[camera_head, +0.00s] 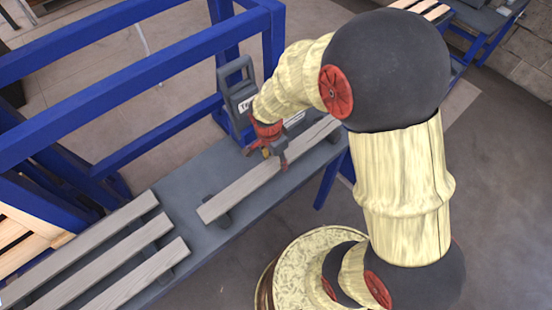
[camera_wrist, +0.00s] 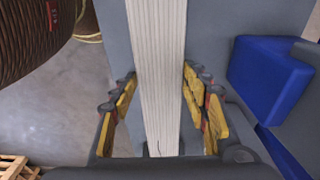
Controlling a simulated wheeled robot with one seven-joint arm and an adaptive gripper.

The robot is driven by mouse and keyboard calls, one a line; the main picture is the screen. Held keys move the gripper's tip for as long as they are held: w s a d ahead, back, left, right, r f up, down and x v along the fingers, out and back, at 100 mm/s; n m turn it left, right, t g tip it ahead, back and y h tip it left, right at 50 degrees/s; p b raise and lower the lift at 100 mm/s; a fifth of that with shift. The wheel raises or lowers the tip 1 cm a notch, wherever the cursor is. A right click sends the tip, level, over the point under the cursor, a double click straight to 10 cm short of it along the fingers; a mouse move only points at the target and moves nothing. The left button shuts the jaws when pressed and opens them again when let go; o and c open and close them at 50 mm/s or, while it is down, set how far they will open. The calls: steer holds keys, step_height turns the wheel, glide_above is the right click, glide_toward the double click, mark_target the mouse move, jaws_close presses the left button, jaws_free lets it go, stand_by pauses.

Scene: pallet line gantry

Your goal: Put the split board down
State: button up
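A long pale grey board (camera_head: 235,195) lies along the dark grey bench (camera_head: 180,185), apart from the other boards. Its near end is over a dark block (camera_head: 222,218); I cannot tell whether it bears fully on it. My gripper (camera_head: 275,160) points down at the board's middle. In the wrist view the board (camera_wrist: 160,60) runs between the two yellow-padded fingers (camera_wrist: 160,85). The fingers hide part of the edges.
Several grey boards (camera_head: 100,255) lie side by side on the bench at lower left. A blue railing (camera_head: 130,65) runs behind the bench. A dark grey upright holder with a label (camera_head: 238,92) stands just behind my gripper. Bench between the boards is clear.

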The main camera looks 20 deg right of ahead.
steer(key=o, duration=0.4)
step_height(320, 180, up, 12)
steer(key=a+p, duration=0.1)
steer(key=p, duration=0.2)
step_height(320, 180, up, 10)
steer(key=n+t, duration=0.2)
steer(key=n, duration=0.3)
glide_above(273, 165)
steer(key=s, duration=0.4)
steer(key=s+d+r+n+t+y, duration=0.1)
steer(key=s+r+n+t, duration=0.2)
steer(key=s+r+n, duration=0.6)
steer(key=shift+s+d+r, duration=0.15)
steer(key=shift+s+r, duration=0.05)
steer(key=shift+r, duration=0.15)
